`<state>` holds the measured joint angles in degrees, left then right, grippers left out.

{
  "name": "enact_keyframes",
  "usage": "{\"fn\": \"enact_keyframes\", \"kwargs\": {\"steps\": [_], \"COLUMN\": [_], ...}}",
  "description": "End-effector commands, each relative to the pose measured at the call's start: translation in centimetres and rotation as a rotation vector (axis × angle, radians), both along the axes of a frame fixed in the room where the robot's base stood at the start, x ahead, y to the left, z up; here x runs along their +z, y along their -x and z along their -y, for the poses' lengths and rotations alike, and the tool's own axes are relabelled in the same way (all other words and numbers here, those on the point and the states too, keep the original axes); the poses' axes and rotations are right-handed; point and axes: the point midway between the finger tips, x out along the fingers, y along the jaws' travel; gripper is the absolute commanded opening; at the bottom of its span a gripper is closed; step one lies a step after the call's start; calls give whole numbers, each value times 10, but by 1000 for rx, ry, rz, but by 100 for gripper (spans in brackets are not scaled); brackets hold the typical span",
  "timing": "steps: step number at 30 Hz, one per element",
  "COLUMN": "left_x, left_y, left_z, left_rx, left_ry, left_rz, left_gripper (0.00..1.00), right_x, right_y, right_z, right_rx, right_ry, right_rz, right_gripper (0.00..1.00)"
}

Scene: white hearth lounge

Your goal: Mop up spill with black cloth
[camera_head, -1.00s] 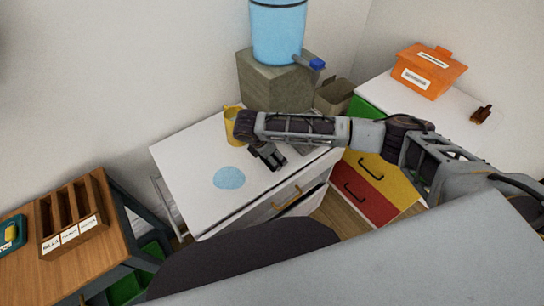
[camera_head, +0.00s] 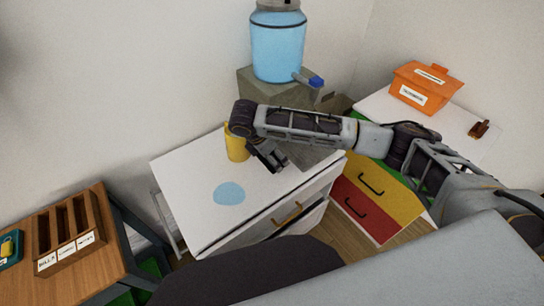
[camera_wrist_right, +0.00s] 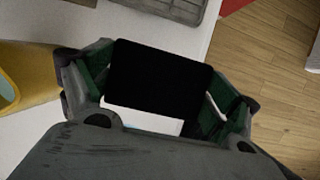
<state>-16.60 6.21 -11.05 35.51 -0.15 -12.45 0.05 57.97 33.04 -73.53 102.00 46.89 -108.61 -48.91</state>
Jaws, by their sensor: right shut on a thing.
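The spill (camera_head: 229,193) is a flat light-blue patch on the front-left part of the white cabinet top (camera_head: 190,165). My right gripper (camera_head: 277,164) is over the cabinet top, to the right of the spill and apart from it. In the right wrist view my right gripper (camera_wrist_right: 155,95) is shut on a flat black piece, the black cloth (camera_wrist_right: 158,75), between its green-padded fingers. The cloth cannot be made out clearly in the head view. My left gripper is not in view.
A yellow mug (camera_head: 236,146) stands close beside my right gripper. A blue drink dispenser (camera_head: 277,50) sits on a grey block behind. To the right are coloured drawers with an orange box (camera_head: 425,88) on top. A wooden desk (camera_head: 90,270) is at the left.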

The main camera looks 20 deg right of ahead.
Motion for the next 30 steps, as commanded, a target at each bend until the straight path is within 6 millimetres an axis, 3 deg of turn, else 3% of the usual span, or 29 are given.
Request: {"fn": "enact_keyframes", "kwargs": {"steps": [6, 7, 11, 20, 30], "left_x": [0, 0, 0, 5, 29], "left_y": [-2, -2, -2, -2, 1], "left_z": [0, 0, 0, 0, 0], "left_rx": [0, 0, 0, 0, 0], "left_ry": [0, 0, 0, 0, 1], "left_rz": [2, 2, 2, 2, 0], "left_gripper": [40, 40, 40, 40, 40], "right_x": [0, 0, 0, -2, -11], "right_y": [0, 0, 0, 5, 29], "right_z": [0, 0, 0, 0, 15], "right_rx": [-1, -1, -1, -1, -21], "right_ry": [0, 0, 0, 0, 1], "right_rz": [0, 0, 0, -2, -3], "right_gripper": [65, 86, 70, 70, 70]}}
